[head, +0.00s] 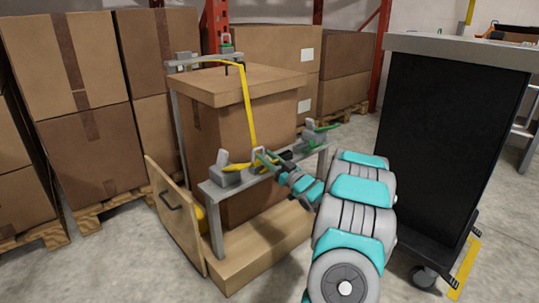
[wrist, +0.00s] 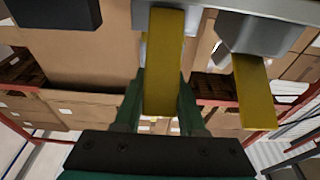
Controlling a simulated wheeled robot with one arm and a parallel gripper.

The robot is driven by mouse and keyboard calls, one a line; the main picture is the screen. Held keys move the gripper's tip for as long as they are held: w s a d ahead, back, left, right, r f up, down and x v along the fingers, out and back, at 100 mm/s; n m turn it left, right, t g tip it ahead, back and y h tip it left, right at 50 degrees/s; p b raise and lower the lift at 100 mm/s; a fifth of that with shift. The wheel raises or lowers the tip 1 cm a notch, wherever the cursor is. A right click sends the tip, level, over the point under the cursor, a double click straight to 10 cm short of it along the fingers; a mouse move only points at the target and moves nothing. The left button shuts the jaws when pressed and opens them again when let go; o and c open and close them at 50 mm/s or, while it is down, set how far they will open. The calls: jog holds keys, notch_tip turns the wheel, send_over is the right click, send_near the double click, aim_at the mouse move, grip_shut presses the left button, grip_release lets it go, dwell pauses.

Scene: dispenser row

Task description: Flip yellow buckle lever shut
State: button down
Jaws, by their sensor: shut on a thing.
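A yellow strap (head: 247,105) runs over the top of a large cardboard box and down to the grey front rail (head: 218,192). A grey buckle (head: 223,160) with a yellow piece (head: 238,167) sits on that rail. My gripper (head: 261,157) is at the foot of the strap, beside the buckle. In the wrist view my gripper (wrist: 160,105) has its green fingers closed on a flat yellow piece (wrist: 164,55), which looks like the buckle lever. A second yellow piece (wrist: 253,92) stands to the right, below a grey block (wrist: 250,35). The grasped piece's far end is hidden.
Grey fittings with green parts (head: 315,130) stand on the rail to the right. The box (head: 235,150) rests on a wooden base with a hinged-looking side panel (head: 172,213). A black cart (head: 450,140) stands at right. Stacked cartons (head: 80,120) fill the left.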

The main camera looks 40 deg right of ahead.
jog(key=shift+w+r+g+p, duration=0.2)
jog(key=shift+r+g+p, duration=0.1)
jog(key=shift+r+p, duration=0.1)
jog(key=shift+f, duration=0.3)
jog(key=shift+c, duration=2.4)
grip_release()
jog(key=shift+s+d+f, duration=0.1)
jog(key=shift+s+f, duration=0.05)
jog(key=shift+s, duration=1.1)
jog(key=shift+s+d+f, duration=0.1)
jog(key=shift+s+f, duration=0.1)
jog(key=shift+s, duration=1.1)
jog(key=shift+s+d+f, duration=0.1)
jog(key=shift+s+f, duration=0.05)
jog(key=shift+s, duration=1.1)
